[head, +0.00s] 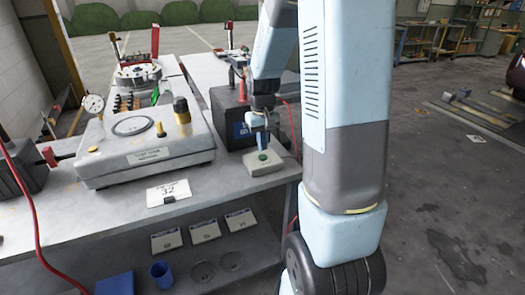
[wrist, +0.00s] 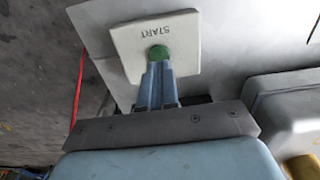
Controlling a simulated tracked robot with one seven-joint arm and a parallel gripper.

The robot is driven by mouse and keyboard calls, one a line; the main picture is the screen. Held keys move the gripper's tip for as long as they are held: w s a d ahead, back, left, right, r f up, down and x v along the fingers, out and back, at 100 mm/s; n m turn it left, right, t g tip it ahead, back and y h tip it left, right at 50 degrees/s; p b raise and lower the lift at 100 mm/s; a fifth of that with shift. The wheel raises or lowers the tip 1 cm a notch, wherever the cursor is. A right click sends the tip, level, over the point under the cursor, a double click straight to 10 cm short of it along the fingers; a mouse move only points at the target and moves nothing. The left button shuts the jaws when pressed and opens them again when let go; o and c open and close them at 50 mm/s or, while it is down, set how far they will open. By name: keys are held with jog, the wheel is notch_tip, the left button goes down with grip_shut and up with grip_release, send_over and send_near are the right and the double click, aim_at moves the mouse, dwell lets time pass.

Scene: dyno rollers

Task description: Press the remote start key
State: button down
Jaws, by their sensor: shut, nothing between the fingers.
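The remote start key is a round green button (head: 263,156) on a pale box (head: 270,165) at the front right of the bench. In the wrist view the green button (wrist: 158,53) sits on the white box (wrist: 185,38), marked START. My gripper (head: 257,140) is shut and empty, pointing down just above and behind the button. In the wrist view the closed fingertips (wrist: 159,66) overlap the near edge of the button. I cannot tell whether they touch it.
A dark box (head: 228,118) stands behind the start box. A grey machine with a gauge (head: 140,150) stands to the left. A card marked 32 (head: 168,192) is at the bench's front edge. A red cable (head: 35,215) hangs at left. Floor at right is mostly open.

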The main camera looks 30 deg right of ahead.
aim_at(262, 157)
notch_tip(262, 157, up, 10)
jog(key=shift+r, duration=0.15)
jog(key=shift+w, duration=0.1)
dwell(0.8)
jog(key=s+a+r+t, duration=0.1)
jog(key=s+a+r, duration=0.1)
jog(key=s, duration=0.5)
jog(key=s+a+r+t, duration=0.2)
jog(key=s+a+r, duration=0.1)
jog(key=s+r, duration=0.2)
jog(key=s+a+r+t, duration=0.2)
jog(key=s+a+r, duration=0.1)
jog(key=s, duration=0.6)
jog(key=shift+s+r, duration=0.15)
jog(key=shift+r, duration=0.35)
